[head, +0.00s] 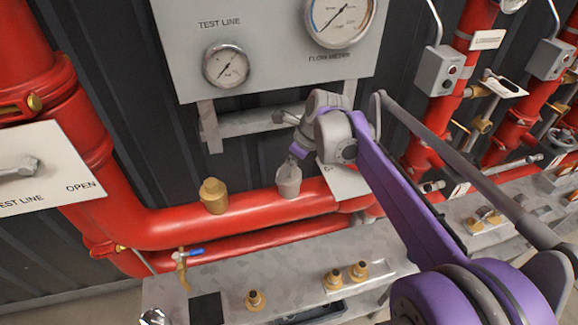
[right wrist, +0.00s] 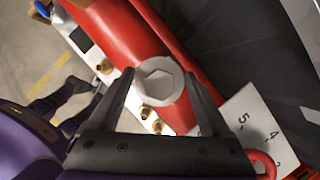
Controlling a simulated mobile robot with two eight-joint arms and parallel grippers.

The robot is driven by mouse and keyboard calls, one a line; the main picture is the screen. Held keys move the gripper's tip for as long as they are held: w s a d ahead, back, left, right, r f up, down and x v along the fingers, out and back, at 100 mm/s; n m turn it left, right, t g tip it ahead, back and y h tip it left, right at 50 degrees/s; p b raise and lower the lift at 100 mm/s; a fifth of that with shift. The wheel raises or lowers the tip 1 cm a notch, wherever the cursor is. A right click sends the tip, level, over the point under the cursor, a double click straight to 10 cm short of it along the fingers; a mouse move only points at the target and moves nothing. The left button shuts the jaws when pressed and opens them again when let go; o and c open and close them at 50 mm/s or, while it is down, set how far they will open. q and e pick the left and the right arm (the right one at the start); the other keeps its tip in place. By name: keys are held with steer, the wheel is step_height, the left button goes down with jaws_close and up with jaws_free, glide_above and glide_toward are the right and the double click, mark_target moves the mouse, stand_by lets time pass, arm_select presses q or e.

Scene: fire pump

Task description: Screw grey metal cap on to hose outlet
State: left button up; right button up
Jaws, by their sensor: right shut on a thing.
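The grey metal cap (head: 288,181) stands upright on top of the red horizontal pipe, to the right of a brass outlet fitting (head: 213,196). In the right wrist view the cap (right wrist: 158,80) shows its round top with a hexagonal mark. My right gripper (head: 297,152) reaches down to the cap from above. Its fingers (right wrist: 160,86) are shut on the cap, one on each side. The outlet under the cap is hidden, so I cannot tell how far the cap is threaded. My left gripper is not in view.
A grey gauge panel (head: 270,65) stands behind the pipe. A large red pipe with a TEST LINE sign (head: 50,165) is on the left. A metal bench (head: 225,277) with several brass fittings lies below. Red risers with grey boxes (head: 440,72) stand at right.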

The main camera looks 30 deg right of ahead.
steer(key=c, duration=0.8)
steer(key=m+h, duration=0.1)
steer(key=m, duration=0.1)
steer(key=shift+a+m, duration=0.1)
steer(key=shift+m, duration=0.3)
steer(key=m+h, duration=0.1)
steer(key=m, duration=0.2)
steer(key=shift+t, duration=0.3)
steer(key=o, duration=1.4)
